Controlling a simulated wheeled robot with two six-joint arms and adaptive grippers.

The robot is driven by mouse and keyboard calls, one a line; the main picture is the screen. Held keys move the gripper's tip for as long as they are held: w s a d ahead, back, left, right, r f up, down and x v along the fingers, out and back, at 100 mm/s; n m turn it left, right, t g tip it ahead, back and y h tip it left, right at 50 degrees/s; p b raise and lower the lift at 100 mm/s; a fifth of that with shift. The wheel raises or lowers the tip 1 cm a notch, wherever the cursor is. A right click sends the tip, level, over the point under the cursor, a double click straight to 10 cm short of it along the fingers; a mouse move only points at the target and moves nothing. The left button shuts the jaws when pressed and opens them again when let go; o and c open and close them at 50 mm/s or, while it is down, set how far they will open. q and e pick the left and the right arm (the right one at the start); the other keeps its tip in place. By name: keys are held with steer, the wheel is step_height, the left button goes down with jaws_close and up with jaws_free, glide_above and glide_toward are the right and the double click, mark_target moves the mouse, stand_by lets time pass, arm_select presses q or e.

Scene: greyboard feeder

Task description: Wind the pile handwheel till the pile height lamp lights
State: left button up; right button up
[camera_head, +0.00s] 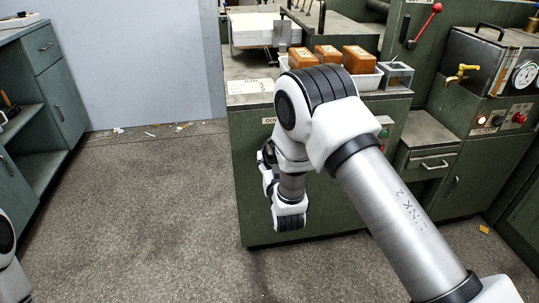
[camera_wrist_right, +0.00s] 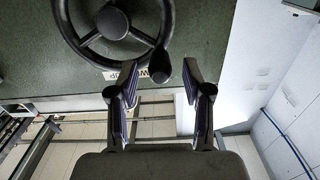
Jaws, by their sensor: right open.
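The dark pile handwheel (camera_wrist_right: 113,20) shows at the top of the right wrist view, on a green panel, with its hub, spokes and part of its rim. Its dark handle, with a rounded end (camera_wrist_right: 160,66), sticks out toward the camera. My right gripper (camera_wrist_right: 149,82) is open, its fingertips just short of the handle's end, with nothing gripped. In the head view, my right arm hides much of the wheel area. A white paper pile (camera_head: 257,27) stands at the back. I cannot tell which light is the pile height lamp. My left gripper is out of view.
The green cabinet (camera_head: 330,215) carries a white tray (camera_head: 368,80) of orange-brown blocks (camera_head: 358,59). Right of it stand a red-knobbed lever (camera_head: 424,22), a brass tap (camera_head: 463,73) and a glowing light (camera_head: 482,120). Open floor (camera_head: 165,220) lies left; a workbench (camera_head: 50,90) stands beyond.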

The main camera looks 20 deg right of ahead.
steer(key=x, duration=0.3)
steer(key=shift+s, duration=0.1)
jaws_close()
steer(key=shift+r, duration=0.15)
steer(key=s+d+r+m+p, duration=0.1)
steer(key=d+m, duration=0.4)
steer(key=m, duration=0.6)
steer(key=shift+s+d+r+m+p, duration=0.2)
steer(key=shift+d+r+m+p, duration=0.2)
steer(key=shift+r, duration=0.25)
